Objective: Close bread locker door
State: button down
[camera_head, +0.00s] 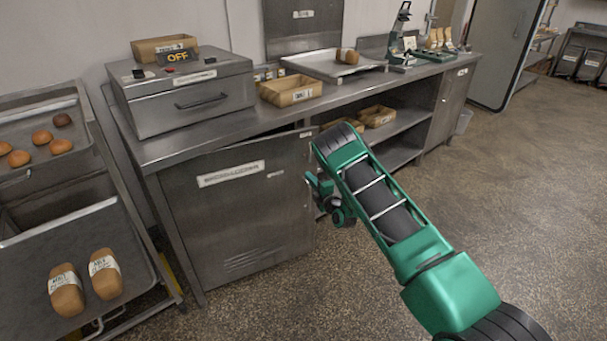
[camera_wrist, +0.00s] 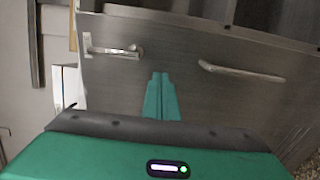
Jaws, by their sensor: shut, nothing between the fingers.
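The bread locker door (camera_head: 235,215) is a grey steel panel with a white label and lower vents, under the left end of the counter. Its top right corner appears to stand out from the counter front, with a dark gap above, so it looks partly open. My gripper (camera_head: 322,190) is beside the door's right edge, partly hidden by my arm. In the wrist view, the closed green fingertips (camera_wrist: 160,85) are in front of a steel panel (camera_wrist: 180,60) with a latch handle (camera_wrist: 115,50) and a bar handle (camera_wrist: 240,72). I cannot tell whether they touch it.
A rack with loaves (camera_head: 66,290) on a tray stands close on the left. The steel counter (camera_head: 225,128) carries a box-shaped appliance (camera_head: 185,95) and a cardboard box (camera_head: 290,90). Open shelves (camera_head: 400,125) lie right of the door. The floor (camera_head: 540,190) at right is clear.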

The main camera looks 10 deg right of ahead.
aim_at(301, 167)
jog(key=shift+x, duration=2.95)
